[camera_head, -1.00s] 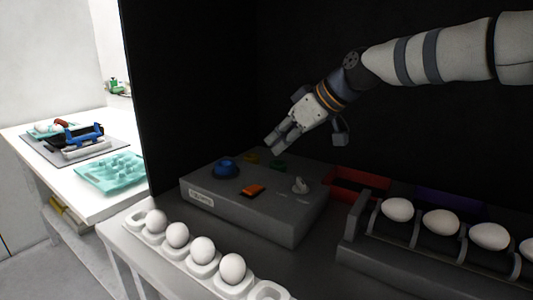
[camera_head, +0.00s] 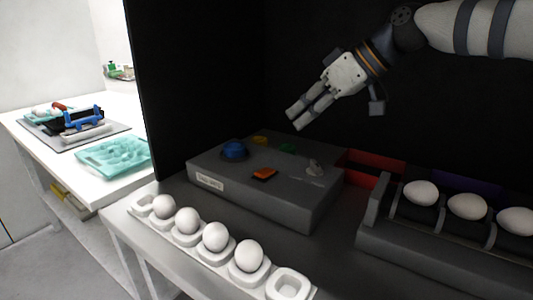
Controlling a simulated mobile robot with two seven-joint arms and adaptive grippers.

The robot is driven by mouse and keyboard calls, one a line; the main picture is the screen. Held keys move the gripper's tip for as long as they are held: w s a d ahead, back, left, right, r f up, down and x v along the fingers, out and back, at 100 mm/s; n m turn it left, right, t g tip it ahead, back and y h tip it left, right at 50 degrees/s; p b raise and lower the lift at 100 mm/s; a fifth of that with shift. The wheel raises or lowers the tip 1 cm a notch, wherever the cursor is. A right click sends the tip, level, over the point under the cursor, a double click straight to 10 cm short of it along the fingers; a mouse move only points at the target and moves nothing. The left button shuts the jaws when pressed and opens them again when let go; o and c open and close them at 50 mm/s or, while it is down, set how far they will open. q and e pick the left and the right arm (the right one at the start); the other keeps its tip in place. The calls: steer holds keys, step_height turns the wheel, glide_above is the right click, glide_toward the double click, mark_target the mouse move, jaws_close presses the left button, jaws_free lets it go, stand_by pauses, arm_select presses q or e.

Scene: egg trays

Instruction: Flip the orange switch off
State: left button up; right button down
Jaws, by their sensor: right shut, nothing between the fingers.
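The orange switch (camera_head: 264,174) sits on the top of a dark grey control box (camera_head: 230,172), near its front edge. I cannot tell its on or off position at this size. A blue round button (camera_head: 234,150), a yellow one (camera_head: 260,140), a green one (camera_head: 287,148) and a pale knob (camera_head: 315,167) share the box top. My right gripper (camera_head: 295,120) is above the back of the box, shut and empty, fingers pointing down and left. It is apart from the switch and all the controls. My left gripper is not in view.
A white egg tray (camera_head: 291,285) with several eggs runs along the front of the table. A grey egg rack (camera_head: 410,262) stands at the right, with a red bin (camera_head: 370,165) and a purple bin (camera_head: 450,184) behind. A dark wall closes the back. A white side table stands left.

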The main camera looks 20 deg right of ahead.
steer(key=b, duration=0.2)
glide_above(269, 172)
step_height(269, 172, down, 7)
steer(key=shift+w+f, duration=0.1)
steer(key=shift+f, duration=0.1)
steer(key=shift+s+f+p, duration=0.2)
steer(key=shift+f+p, duration=0.2)
steer(key=shift+f, duration=0.65)
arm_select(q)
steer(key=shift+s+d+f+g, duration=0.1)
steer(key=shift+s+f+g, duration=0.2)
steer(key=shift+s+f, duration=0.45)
arm_select(e)
steer(key=shift+f, duration=0.55)
